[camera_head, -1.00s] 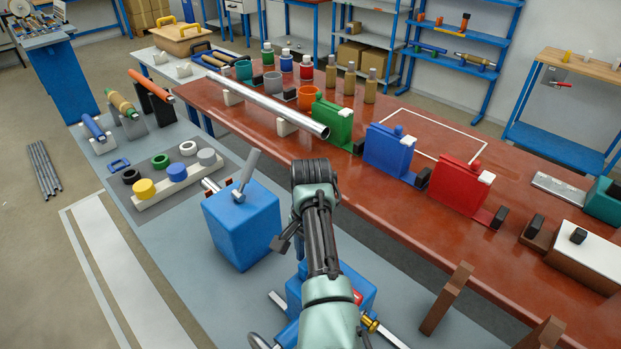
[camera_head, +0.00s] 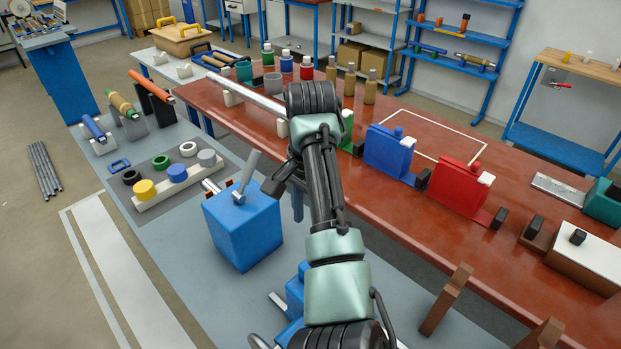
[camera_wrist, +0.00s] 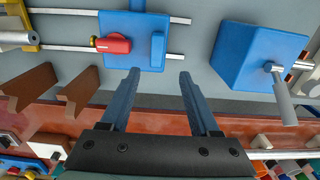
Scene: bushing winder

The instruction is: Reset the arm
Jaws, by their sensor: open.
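My arm reaches forward from the bottom of the head view, with its wrist over the near edge of the red table (camera_head: 400,215). My gripper (camera_wrist: 160,72) is open and empty in the wrist view, its two fingers apart with nothing between them. In the head view the gripper is mostly hidden behind my arm. The blue carriage (camera_wrist: 124,25) with a red knob (camera_wrist: 111,44) sits on two rails beyond the fingertips. The blue block (camera_wrist: 255,60) with a grey lever (camera_wrist: 283,97) stands to its right; it also shows in the head view (camera_head: 243,230), left of my arm.
On the table stand a blue holder (camera_head: 388,150), a red holder (camera_head: 459,186) and a green holder (camera_head: 347,128) partly behind my arm. A long silver rod (camera_head: 255,98) lies behind my wrist. Brown posts (camera_head: 446,300) stand at lower right. Coloured rings and caps sit on a rack (camera_head: 150,208) at left.

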